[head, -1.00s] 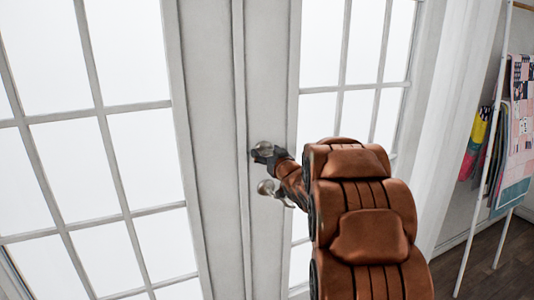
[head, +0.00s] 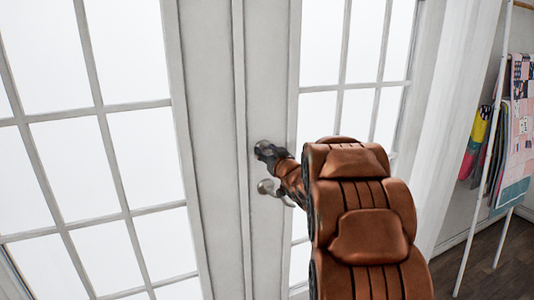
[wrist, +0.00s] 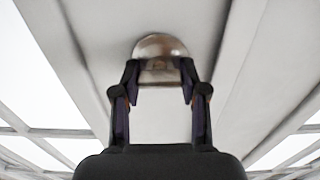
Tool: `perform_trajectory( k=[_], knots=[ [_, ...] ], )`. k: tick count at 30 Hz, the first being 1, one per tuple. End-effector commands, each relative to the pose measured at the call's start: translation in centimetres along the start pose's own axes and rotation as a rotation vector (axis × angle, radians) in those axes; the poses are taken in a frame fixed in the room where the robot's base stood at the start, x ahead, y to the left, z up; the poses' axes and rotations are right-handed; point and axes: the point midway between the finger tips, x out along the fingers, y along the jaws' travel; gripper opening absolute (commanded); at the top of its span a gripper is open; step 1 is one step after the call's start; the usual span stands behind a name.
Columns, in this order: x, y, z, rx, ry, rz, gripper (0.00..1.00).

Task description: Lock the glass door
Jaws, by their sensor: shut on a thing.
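The white-framed glass door (head: 266,70) fills the middle of the head view, its two leaves meeting at a vertical seam. A round metal lock (wrist: 160,46) sits on the door stile in the wrist view, beyond my fingertips. My gripper (head: 266,152) is at this lock, above the metal lever handle (head: 267,187). In the wrist view my gripper (wrist: 160,76) has its two fingers on either side of the lock's lower part, shut on its turn piece.
The lever handle is just below my gripper, close to my arm. A white rack (head: 485,175) with hanging quilts (head: 519,130) leans at the right. A white curtain (head: 463,110) hangs between it and the door. Dark wooden floor (head: 485,270) shows at lower right.

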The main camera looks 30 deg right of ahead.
Motion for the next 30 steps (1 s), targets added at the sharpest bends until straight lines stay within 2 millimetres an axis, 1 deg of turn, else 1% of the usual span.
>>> perform_trajectory(
  k=[8, 30],
  knots=[
    [0.02, -0.03, 0.33, -0.147, 0.000, 0.001, 0.08],
    [-0.02, -0.23, 0.40, -0.839, 0.000, 0.001, 0.08]
  ],
)
